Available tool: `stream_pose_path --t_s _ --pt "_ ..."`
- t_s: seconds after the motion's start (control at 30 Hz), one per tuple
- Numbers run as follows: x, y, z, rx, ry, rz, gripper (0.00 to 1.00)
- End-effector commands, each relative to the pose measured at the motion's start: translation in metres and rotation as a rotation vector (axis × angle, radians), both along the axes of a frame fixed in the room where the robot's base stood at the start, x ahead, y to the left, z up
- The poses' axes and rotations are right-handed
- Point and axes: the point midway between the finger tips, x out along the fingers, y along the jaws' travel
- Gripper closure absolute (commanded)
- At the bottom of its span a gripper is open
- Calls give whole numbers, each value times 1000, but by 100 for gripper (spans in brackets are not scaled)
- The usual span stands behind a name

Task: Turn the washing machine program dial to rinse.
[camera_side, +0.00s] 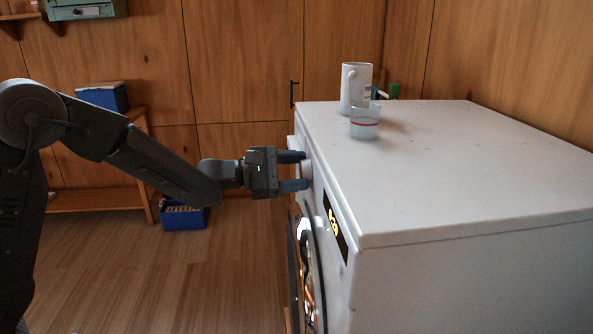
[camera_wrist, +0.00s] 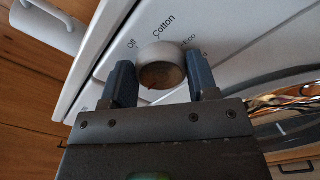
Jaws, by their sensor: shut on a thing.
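The white washing machine (camera_side: 455,185) stands on the right in the side view, its front facing my arm. My gripper (camera_side: 302,171) is level at the upper front panel, shut on the program dial (camera_wrist: 163,66). In the wrist view, one dark finger lies on each side of the round silver-grey dial. A small red mark shows on the dial's near edge, toward my gripper. The printed words "Off" and "Cotton" and a partly hidden label like "Eco" are around the dial. I cannot read a rinse label; my fingers and gripper body hide part of the panel.
A white mug (camera_side: 355,88) and a clear cup with a red band (camera_side: 365,124) stand on the machine's top. A lit display (camera_side: 335,225) and the round door (camera_side: 306,270) are on the front.

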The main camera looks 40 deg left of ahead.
Motion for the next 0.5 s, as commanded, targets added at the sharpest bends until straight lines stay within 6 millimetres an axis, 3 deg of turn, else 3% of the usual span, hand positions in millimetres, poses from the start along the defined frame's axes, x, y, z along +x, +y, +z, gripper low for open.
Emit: stream_pose_path --t_s 0.5 --pt "-1 0 -1 90 -90 0 70"
